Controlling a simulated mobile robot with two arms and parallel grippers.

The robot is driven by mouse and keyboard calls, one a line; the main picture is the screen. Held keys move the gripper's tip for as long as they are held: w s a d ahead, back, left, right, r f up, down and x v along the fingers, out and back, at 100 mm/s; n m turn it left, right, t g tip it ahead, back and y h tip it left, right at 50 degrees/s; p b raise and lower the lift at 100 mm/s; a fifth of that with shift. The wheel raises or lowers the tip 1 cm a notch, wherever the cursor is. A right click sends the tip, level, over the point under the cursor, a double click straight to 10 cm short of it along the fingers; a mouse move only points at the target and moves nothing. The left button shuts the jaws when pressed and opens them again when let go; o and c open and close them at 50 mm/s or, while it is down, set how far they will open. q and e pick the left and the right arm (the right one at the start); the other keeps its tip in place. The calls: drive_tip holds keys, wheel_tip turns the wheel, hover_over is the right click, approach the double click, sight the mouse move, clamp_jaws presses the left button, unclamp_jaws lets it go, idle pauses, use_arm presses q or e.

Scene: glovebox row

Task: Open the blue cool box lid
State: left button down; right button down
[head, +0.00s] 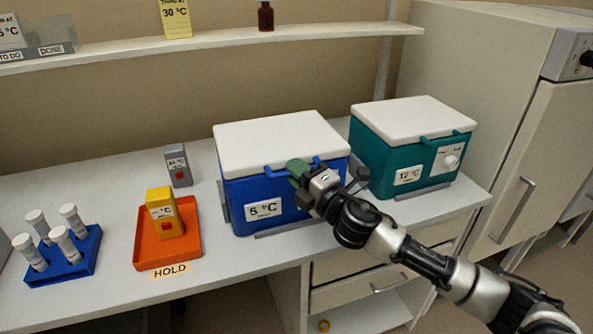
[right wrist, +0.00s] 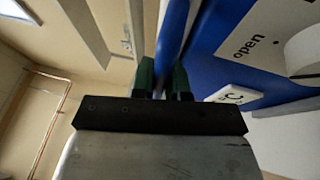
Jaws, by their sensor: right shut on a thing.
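The blue cool box (head: 285,212) stands on the bench with its white lid (head: 280,142) down on it. A "5 °C" label is on its front. A blue handle bar (head: 275,171) runs along the lid's front edge. My right gripper (head: 298,172) is shut on this bar at the front. In the right wrist view the green fingertips (right wrist: 163,78) stand on either side of the blue bar (right wrist: 172,40). That view also shows a panel reading "open" (right wrist: 255,40) and part of a white round knob (right wrist: 305,50) on the box. My gripper hides this panel in the head view. My left gripper is out of view.
A teal cool box (head: 400,155) stands close on the right. An orange tray (head: 150,252) with a yellow timer-like block (head: 163,213), a grey block (head: 178,165) and a blue tube rack (head: 65,262) are on the left. A shelf (head: 200,42) runs above the bench.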

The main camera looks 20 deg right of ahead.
drive_tip(key=w+r+p, duration=0.3)
drive_tip(key=r+p, duration=0.4)
drive_tip(key=r, duration=0.1)
drive_tip(key=w+r+p, duration=0.3)
drive_tip(key=r+p, duration=0.4)
drive_tip(key=shift+w+a+r, duration=0.15)
drive_tip(key=shift+w+r, duration=0.2)
drive_tip(key=shift+r, duration=0.05)
drive_tip(key=c, duration=1.4)
unclamp_jaws()
drive_tip(key=shift+s+f, duration=0.1)
